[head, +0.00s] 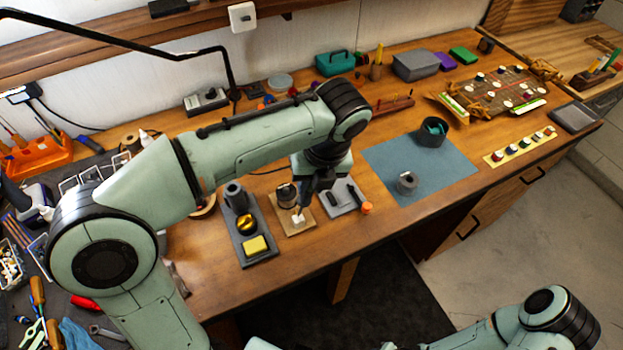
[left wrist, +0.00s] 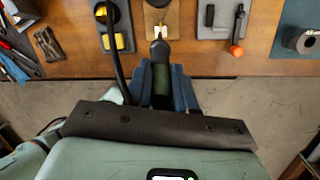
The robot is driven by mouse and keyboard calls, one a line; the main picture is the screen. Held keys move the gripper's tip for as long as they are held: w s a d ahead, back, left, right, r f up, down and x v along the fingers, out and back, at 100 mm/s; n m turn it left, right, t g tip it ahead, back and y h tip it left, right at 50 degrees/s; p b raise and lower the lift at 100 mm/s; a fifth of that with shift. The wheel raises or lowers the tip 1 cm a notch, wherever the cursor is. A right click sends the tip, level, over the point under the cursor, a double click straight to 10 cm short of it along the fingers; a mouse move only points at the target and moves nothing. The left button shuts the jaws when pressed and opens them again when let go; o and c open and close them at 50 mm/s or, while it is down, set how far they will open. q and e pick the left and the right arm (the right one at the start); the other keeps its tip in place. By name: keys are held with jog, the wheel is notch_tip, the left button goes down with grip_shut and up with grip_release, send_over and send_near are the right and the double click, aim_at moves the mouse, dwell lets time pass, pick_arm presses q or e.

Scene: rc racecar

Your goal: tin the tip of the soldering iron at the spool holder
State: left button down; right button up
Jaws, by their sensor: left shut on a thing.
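My left gripper (head: 306,192) is shut on the soldering iron and hangs over the front part of the bench. In the left wrist view its blue fingers (left wrist: 162,88) are around the dark green handle of the soldering iron (left wrist: 160,50). The iron points away from me, its tip end over the spool holder (left wrist: 152,8). In the head view the spool holder (head: 290,230) is a wooden base with a dark spool (head: 286,194) at the back and a small white piece near its front. I cannot tell whether the tip touches anything. My right gripper is out of view.
Left of the spool holder is a dark iron stand (head: 257,262) with a brass ball and yellow sponge (head: 256,244). Right of it lies a grey plate (head: 341,196) with an orange-ended tool. A blue mat (head: 420,178) holds a dark cup (head: 432,132). A black cable (left wrist: 115,55) runs beside the gripper.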

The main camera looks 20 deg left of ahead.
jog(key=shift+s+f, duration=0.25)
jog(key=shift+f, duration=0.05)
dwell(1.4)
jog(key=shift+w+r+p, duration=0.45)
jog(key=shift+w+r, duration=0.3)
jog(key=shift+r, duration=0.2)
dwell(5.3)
